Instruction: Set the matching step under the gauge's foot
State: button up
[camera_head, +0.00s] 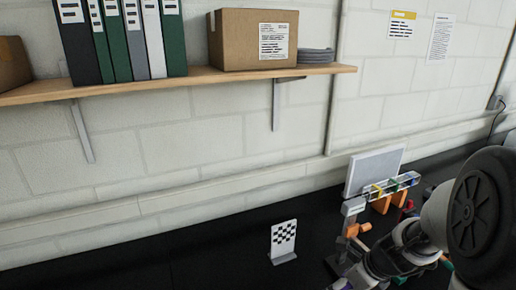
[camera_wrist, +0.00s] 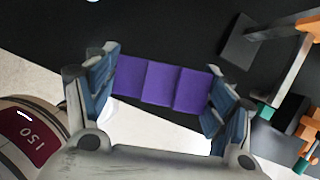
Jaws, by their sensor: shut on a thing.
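My gripper (camera_wrist: 161,88) is shut on a purple block (camera_wrist: 162,84) with visible divisions across it, held between the blue finger pads in the wrist view. A grey upright with a small label (camera_head: 352,212) and an orange knob (camera_head: 360,229), seemingly the gauge, stands at the lower right of the head view. Grey and orange parts that look like this stand (camera_wrist: 292,72) show at the right of the wrist view, apart from the block. The gauge's foot cannot be made out. My arm covers part of this area in the head view.
Yellow, green and blue pieces (camera_head: 390,187) lie in a row on orange supports (camera_head: 381,205), before a grey panel (camera_head: 374,170). A checkered marker (camera_head: 283,240) stands on the black bench (camera_head: 190,258). The bench left of it is clear. A shelf (camera_head: 170,82) hangs above.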

jog(key=a+f+n+g+h+b, duration=0.1)
jog(key=a+f+n+g+b, duration=0.3)
jog(key=n, duration=1)
jog(key=a+f+n+g+h+b, duration=0.1)
jog(key=a+f+n+g+b, duration=0.3)
jog(key=f+n, duration=0.4)
jog(key=shift+s+a+f+n+h+b, duration=0.35)
jog(key=shift+a+n, duration=0.8)
jog(key=shift+n, duration=2.55)
jog(key=shift+r, duration=0.15)
